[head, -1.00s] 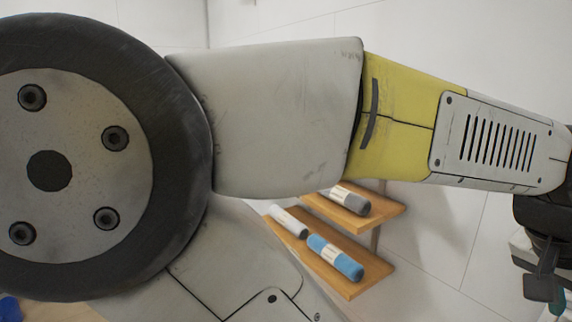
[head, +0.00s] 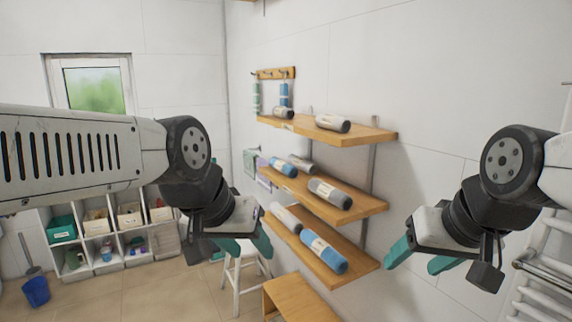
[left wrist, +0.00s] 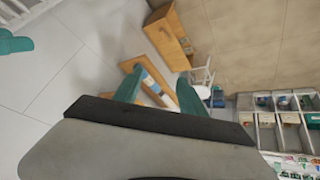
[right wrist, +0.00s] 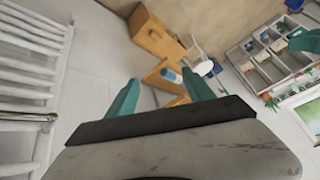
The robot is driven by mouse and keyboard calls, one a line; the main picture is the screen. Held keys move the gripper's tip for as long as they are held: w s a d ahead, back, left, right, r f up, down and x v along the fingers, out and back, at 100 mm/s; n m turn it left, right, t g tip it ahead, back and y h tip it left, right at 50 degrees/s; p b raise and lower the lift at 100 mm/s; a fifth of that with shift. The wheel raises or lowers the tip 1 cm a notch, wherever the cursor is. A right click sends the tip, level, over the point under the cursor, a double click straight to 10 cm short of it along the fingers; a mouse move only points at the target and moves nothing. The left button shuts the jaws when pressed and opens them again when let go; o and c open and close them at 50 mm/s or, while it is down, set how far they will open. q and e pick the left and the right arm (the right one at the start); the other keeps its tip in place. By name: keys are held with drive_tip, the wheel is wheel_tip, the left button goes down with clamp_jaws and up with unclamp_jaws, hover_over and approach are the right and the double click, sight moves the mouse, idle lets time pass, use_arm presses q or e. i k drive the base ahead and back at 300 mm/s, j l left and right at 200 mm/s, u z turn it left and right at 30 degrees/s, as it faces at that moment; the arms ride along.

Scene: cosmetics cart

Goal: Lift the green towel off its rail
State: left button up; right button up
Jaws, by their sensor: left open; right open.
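A small pale green towel (head: 250,161) hangs on a short wall rail at the far end of the right wall, beside a lavender cloth (head: 264,173). It is small and partly hidden behind the shelf ends. My left gripper (head: 247,246) is open and empty, well in front of and below the towel in the picture. Its fingers also show apart in the left wrist view (left wrist: 158,92). My right gripper (head: 419,262) is open and empty to the right of the shelves. Its spread fingers show in the right wrist view (right wrist: 162,95). I cannot make out the green towel in either wrist view.
Wooden shelves (head: 372,136) with rolled towels jut from the right wall. A white stool (head: 236,285) and a wooden bench (head: 296,300) stand below. A white cubby unit (head: 93,262) is at the back left, a blue bucket (head: 36,291) beside it. A white rack (head: 545,285) stands at right.

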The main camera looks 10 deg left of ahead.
sight(249, 160)
drive_tip(key=u, duration=0.6)
drive_tip(key=i+j+u, duration=0.2)
drive_tip(key=i+u, duration=0.15)
drive_tip(key=i+j+u, duration=0.1)
drive_tip(key=i+u, duration=0.7)
drive_tip(key=i, duration=1.35)
drive_tip(key=i+z, duration=0.4)
drive_tip(key=i+j+z, duration=0.2)
drive_tip(key=i+z, duration=0.35)
drive_tip(key=z, duration=0.25)
drive_tip(key=i+z, duration=0.1)
drive_tip(key=z, duration=0.35)
drive_tip(key=i+z, duration=0.15)
drive_tip(key=z, duration=0.25)
drive_tip(key=i+j+z, duration=0.1)
drive_tip(key=z, duration=0.3)
drive_tip(key=i+j+z, duration=0.1)
drive_tip(key=z, duration=0.35)
drive_tip(key=i+j+z, duration=0.2)
drive_tip(key=z, duration=0.15)
drive_tip(key=i+j+z, duration=0.15)
drive_tip(key=j+z, duration=0.2)
